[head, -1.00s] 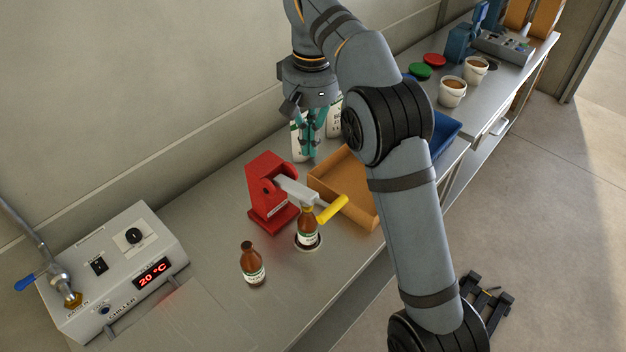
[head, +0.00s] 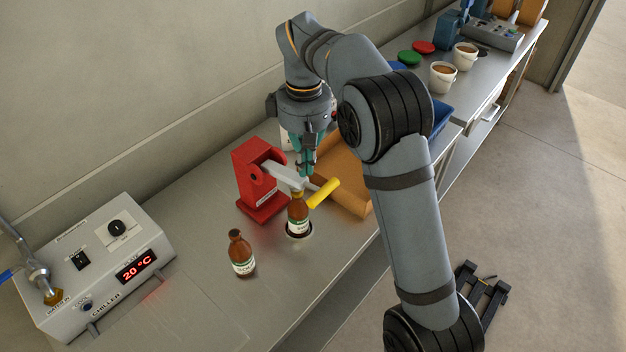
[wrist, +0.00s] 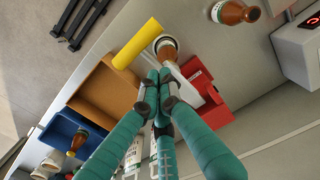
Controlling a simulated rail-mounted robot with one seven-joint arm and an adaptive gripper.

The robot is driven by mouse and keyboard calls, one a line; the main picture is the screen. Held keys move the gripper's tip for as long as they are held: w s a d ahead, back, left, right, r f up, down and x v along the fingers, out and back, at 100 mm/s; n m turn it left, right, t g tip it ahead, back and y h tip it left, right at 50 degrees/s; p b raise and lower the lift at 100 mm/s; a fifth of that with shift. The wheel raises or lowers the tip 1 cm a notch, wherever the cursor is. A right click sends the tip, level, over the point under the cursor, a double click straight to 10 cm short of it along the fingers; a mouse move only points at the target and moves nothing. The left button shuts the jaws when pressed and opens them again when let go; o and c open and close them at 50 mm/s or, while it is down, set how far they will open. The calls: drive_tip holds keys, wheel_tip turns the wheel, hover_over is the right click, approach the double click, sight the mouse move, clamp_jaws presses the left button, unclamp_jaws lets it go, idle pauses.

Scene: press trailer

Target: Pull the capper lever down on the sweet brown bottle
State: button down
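The red capper (head: 250,178) stands on the steel bench. Its grey lever arm (head: 283,176) slopes slightly down to a yellow handle (head: 324,193). A brown bottle (head: 298,212) stands upright in the round seat under the lever, with a yellowish top against the lever head. In the wrist view the handle (wrist: 138,43) lies beyond my fingertips, with the bottle's top beside it. My gripper (head: 303,172) points down just above or behind the lever, its teal fingertips (wrist: 158,78) close together with nothing seen between them. Whether it touches the lever I cannot tell.
A second brown bottle (head: 241,254) stands open at the front left. The chiller box (head: 92,268) is at the left. An orange tray (head: 349,190) lies right of the capper, partly behind my arm, with a blue bin (head: 441,116) beyond. White tubs stand farther back.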

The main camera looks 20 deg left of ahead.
sight(318, 189)
drive_tip(key=shift+s+d+f, duration=0.25)
drive_tip(key=shift+d+f, duration=0.2)
drive_tip(key=shift+d, duration=0.1)
drive_tip(key=shift+s+d+f, duration=0.2)
drive_tip(key=shift+d+f, duration=0.25)
drive_tip(key=shift+d, duration=0.05)
drive_tip(key=f+b, duration=0.2)
drive_tip(key=d+f+b, duration=0.1)
drive_tip(key=shift+s+d+f, duration=0.1)
drive_tip(key=shift+s+f, duration=0.1)
drive_tip(key=shift+s, duration=0.1)
drive_tip(key=shift+r, duration=0.2)
drive_tip(key=shift+w+a+r+p, duration=0.1)
drive_tip(key=shift+a+r+p, duration=0.15)
drive_tip(key=shift+r+p, duration=0.55)
drive_tip(key=a+r+p, duration=0.1)
drive_tip(key=p, duration=0.1)
drive_tip(key=r+p, duration=0.1)
drive_tip(key=p, duration=0.2)
drive_tip(key=shift+w+a+r, duration=0.4)
wheel_tip(318, 189, up, 9)
drive_tip(key=d, duration=0.1)
drive_tip(key=shift+s+d+f, duration=0.15)
drive_tip(key=shift+s+d, duration=0.25)
